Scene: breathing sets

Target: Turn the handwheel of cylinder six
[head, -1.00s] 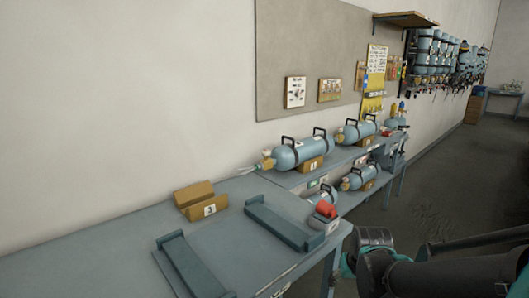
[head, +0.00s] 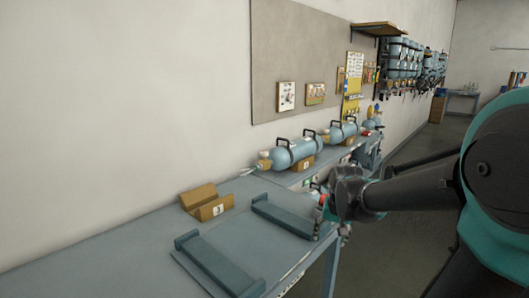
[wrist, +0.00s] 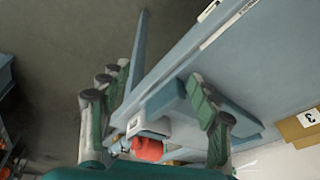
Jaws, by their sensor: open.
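I cannot read which cylinder is six. My gripper (wrist: 156,112) is open and empty in the wrist view, beside the bench's front edge. A red, rounded part (wrist: 147,149) shows low between its fingers, beside a white label; whether it is a handwheel is unclear. In the head view my arm hides most of the lower shelf.
An empty wooden cradle (head: 207,208) labelled 3 stands on the bench (head: 130,255). Two blue-grey racks, a near one (head: 220,265) and a farther one (head: 283,217), lie near its front edge. Open floor (head: 390,240) lies right of the bench.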

